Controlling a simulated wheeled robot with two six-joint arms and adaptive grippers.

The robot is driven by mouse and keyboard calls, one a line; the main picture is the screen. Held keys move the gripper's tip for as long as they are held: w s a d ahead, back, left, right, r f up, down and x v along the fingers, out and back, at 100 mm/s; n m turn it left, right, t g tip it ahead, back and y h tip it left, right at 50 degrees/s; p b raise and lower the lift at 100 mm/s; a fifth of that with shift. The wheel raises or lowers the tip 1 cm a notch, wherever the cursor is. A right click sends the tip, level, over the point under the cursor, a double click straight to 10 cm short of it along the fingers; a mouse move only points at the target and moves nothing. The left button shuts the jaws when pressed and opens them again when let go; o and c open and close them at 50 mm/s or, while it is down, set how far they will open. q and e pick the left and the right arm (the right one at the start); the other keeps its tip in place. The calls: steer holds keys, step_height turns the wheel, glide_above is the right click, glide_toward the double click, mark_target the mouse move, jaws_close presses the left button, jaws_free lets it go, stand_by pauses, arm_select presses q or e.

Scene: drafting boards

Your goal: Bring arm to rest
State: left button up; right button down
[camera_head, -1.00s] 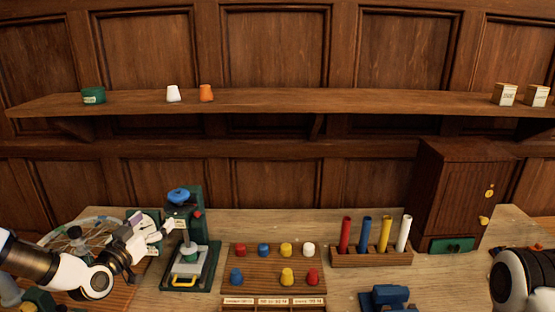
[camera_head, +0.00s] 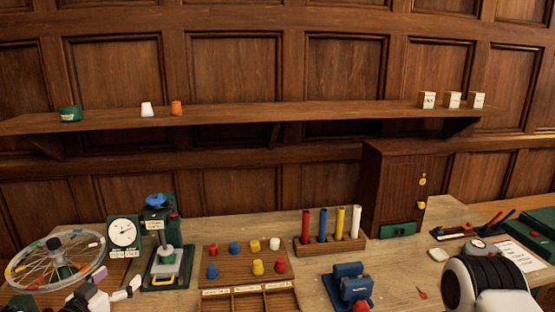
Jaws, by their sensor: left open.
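My left gripper (camera_head: 128,289) is at the bottom left, low in front of the green press (camera_head: 165,262). Its fingers are apart and nothing shows between them. Only the end of my left arm is in the picture; the rest is cut off by the lower edge. A white and black part of my right arm (camera_head: 487,286) shows at the bottom right, and its gripper is out of the picture.
A spoked wheel (camera_head: 38,268) and a dial gauge (camera_head: 123,233) stand beside the left gripper. A pegboard with coloured knobs (camera_head: 225,252), a tube rack (camera_head: 329,246), a blue vise (camera_head: 351,285) and a wooden cabinet (camera_head: 388,195) stand further right.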

arm_select(q)
steer(key=s+d+f+m+g+h+b, duration=0.1)
steer(key=s+d+f+g, duration=0.2)
steer(key=s+d+f, duration=0.45)
steer(key=s+d+f+m+g+b, duration=0.1)
steer(key=s+d+f+g+b, duration=0.2)
steer(key=f, duration=0.7)
steer(key=s+d+f+m+g+h, duration=0.1)
steer(key=s+d+f+g, duration=0.25)
steer(key=d+f, duration=0.4)
steer(key=s+f+n+g+y, duration=0.1)
steer(key=s+f+n+g, duration=0.1)
steer(key=s, duration=0.8)
steer(key=s+f+n+g+y, duration=0.2)
steer(key=s+f+g, duration=0.3)
steer(key=s, duration=0.5)
steer(key=shift+s+a+f+n+b, duration=0.25)
steer(key=shift+a+f+n+b, duration=0.1)
steer(key=shift+n, duration=0.25)
steer(key=shift+d, duration=0.1)
steer(key=shift+w, duration=0.2)
